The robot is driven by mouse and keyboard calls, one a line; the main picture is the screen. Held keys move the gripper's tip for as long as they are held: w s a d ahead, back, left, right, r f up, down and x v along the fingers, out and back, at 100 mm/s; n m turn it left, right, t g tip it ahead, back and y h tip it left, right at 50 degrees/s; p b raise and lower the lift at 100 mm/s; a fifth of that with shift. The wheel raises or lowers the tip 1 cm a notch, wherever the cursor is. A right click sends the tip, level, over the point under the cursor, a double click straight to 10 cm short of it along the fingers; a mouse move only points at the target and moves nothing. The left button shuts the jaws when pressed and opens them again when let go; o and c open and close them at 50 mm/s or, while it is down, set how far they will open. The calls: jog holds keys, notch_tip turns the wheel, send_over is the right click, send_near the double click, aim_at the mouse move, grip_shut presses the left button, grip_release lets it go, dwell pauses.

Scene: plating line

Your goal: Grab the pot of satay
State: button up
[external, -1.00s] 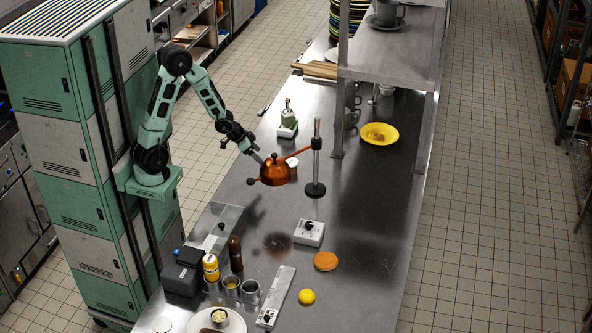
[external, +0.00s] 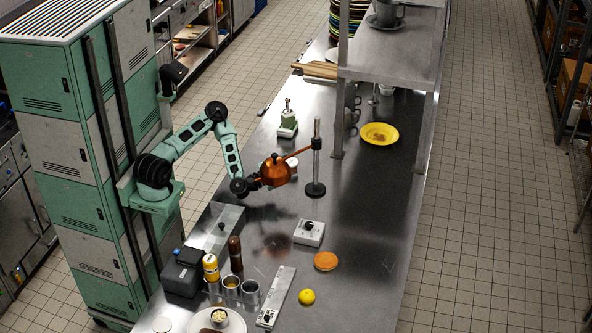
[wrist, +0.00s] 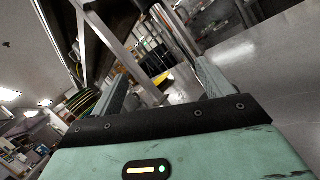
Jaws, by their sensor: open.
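My gripper (external: 256,182) is beside the left side of a copper dome on an arm in the external view, partly hidden there. In the wrist view my gripper (wrist: 165,88) is open, with its two fingers spread and nothing seen between them. No pot is plainly recognisable as satay. A small white pot (external: 293,162) shows partly behind the copper dome. Small metal pots (external: 231,283) stand at the near end of the counter, one with dark yellow contents. A small bowl (external: 220,319) of pale food stands on a plate at the near edge.
The copper dome (external: 275,173) hangs from a dark stand (external: 316,188). A white switch box (external: 309,233), an orange disc (external: 325,261), a yellow ball (external: 307,297) and bottles (external: 235,254) stand nearer. A yellow plate (external: 379,133) lies farther back. The right side of the counter is mostly clear.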

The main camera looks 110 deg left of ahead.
jog(key=s+a+n+g+y, duration=0.4)
jog(key=a+n+g, duration=0.4)
jog(key=n+g, duration=0.3)
jog(key=p, duration=0.1)
send_near(295, 159)
jog(key=shift+w+a+f+n+t, duration=0.15)
jog(key=shift+a+n+t, duration=0.2)
jog(key=shift+a, duration=0.7)
jog(key=shift+a+f, duration=0.15)
jog(key=shift+f, duration=0.15)
jog(key=shift+p+x, duration=0.95)
jog(key=shift+x, duration=2.65)
jog(key=c, duration=0.9)
